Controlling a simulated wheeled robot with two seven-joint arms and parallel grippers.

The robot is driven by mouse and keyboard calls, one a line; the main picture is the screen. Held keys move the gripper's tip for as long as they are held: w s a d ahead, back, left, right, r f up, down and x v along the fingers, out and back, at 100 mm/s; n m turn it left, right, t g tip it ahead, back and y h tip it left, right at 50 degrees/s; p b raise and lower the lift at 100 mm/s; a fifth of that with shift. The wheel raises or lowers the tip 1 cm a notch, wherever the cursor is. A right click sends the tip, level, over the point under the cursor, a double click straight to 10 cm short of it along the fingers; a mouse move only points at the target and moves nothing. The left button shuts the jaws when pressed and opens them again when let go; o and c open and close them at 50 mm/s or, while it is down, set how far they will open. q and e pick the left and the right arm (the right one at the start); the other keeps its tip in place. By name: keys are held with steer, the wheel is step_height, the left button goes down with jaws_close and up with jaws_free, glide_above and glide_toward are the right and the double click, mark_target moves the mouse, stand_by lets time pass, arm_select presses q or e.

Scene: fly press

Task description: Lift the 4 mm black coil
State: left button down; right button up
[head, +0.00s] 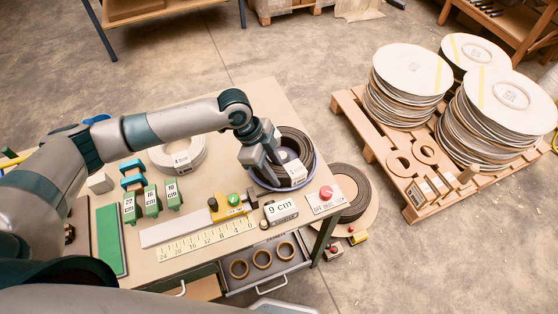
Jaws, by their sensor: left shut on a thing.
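A black coil (297,143) with a white label lies at the right back corner of the workbench (225,130), inside a shallow blue-grey rimmed dish. The label's print is too small to read, so I cannot tell its width. My left gripper (264,168) reaches down from the left onto the coil's near-left side. Its fingers are shut on the coil's wall and hide part of it. I cannot tell any gap between coil and dish. A second dark coil (357,190) lies lower, on a round board beyond the bench's right edge. My right gripper is not in view.
A white coil (170,160) lies left of the gripper. An open drawer (265,265) holds brown rings. A pallet (400,150) carries stacked discs.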

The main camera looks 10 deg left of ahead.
arm_select(q)
steer(key=shift+r, duration=0.1)
